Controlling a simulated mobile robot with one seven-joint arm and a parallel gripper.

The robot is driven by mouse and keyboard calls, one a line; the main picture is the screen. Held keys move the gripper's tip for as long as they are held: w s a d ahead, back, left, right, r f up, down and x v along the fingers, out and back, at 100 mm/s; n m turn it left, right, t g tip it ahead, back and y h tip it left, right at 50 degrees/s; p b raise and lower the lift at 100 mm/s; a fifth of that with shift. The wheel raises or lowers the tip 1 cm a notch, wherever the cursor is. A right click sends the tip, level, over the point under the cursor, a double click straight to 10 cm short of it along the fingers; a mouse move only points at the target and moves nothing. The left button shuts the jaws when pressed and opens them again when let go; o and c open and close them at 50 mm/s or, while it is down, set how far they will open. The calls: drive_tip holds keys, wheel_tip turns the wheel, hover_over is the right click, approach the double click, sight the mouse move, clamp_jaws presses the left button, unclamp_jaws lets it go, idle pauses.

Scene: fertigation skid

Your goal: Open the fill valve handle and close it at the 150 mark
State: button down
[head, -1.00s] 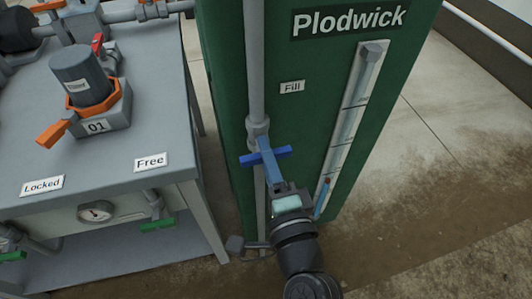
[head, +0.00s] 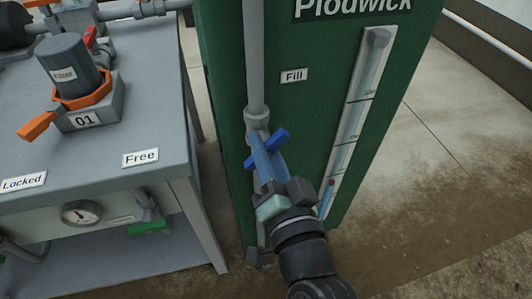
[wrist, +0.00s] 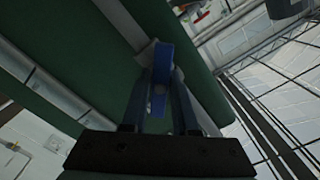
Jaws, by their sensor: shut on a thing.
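The blue fill valve handle (head: 279,137) sits on the grey vertical pipe (head: 255,60) on the green tank's front, tilted with its right end up. My gripper (head: 267,160) reaches up from below and is shut on the handle's middle. In the wrist view the handle (wrist: 160,75) stands between my two fingers. The sight gauge (head: 357,110) runs up the tank to the right. Its red marker (head: 331,183) is low, on top of a short blue column and below the lower visible graduation. The gauge numbers are too small to read surely.
A white "Fill" label (head: 294,76) is above the handle. A grey bench (head: 110,185) stands close on the left, with a filter unit (head: 68,65), an orange lever (head: 37,127) and a pressure gauge (head: 81,213). Open floor (head: 440,150) lies to the right.

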drive_tip(key=shift+n+b, duration=0.5)
drive_tip(key=shift+n, duration=0.7)
drive_tip(key=c, duration=0.8)
unclamp_jaws()
drive_tip(key=shift+o, duration=0.2)
drive_tip(key=p+v, duration=0.2)
drive_tip(key=v, duration=1.1)
